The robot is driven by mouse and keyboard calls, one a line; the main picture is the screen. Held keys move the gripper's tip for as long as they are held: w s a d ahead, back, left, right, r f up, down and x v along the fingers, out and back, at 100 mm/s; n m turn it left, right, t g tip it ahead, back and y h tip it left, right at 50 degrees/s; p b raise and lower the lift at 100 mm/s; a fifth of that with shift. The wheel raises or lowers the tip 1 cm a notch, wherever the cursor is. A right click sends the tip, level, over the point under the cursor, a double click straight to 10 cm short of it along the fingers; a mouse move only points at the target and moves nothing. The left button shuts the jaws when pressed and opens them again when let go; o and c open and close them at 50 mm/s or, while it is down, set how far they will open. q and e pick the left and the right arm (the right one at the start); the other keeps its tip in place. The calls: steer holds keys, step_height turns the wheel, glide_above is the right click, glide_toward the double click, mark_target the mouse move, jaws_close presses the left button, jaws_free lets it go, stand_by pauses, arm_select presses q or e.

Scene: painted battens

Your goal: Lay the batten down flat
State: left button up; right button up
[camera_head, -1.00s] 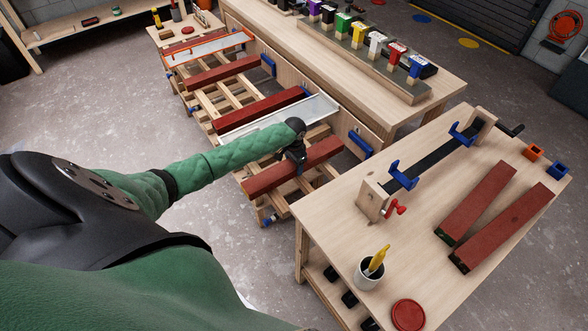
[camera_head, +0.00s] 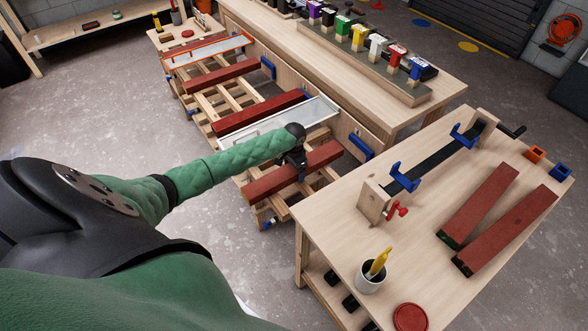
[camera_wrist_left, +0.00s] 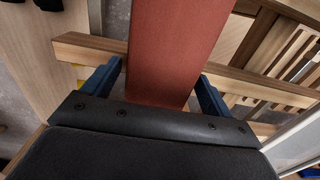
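The batten is a long dark-red bar (camera_head: 262,188) lying across the near end of the slatted wooden rack (camera_head: 262,214). In the left wrist view the red batten (camera_wrist_left: 165,45) runs away from me over pale wooden rails and looks level on them. My left gripper (camera_head: 301,172) is above the middle of the batten. Its two blue fingers (camera_wrist_left: 162,72) stand on either side of the batten, with narrow gaps showing, so it looks open around it. The batten's part under the palm is hidden. My right gripper is not in view.
More red battens (camera_head: 262,111) and a white tray (camera_head: 279,118) lie along the rack. At the right, a workbench (camera_head: 335,215) carries a clamp stand (camera_head: 430,160), two red battens (camera_head: 507,230), a cup with a yellow handle (camera_head: 370,278) and a red disc (camera_head: 409,317). A long bench (camera_head: 400,115) with coloured blocks stands behind.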

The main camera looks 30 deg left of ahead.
arm_select(q)
steer(key=shift+r, duration=0.1)
steer(key=shift+r, duration=0.2)
step_height(320, 180, up, 12)
steer(key=b, duration=0.3)
steer(key=shift+f, duration=0.15)
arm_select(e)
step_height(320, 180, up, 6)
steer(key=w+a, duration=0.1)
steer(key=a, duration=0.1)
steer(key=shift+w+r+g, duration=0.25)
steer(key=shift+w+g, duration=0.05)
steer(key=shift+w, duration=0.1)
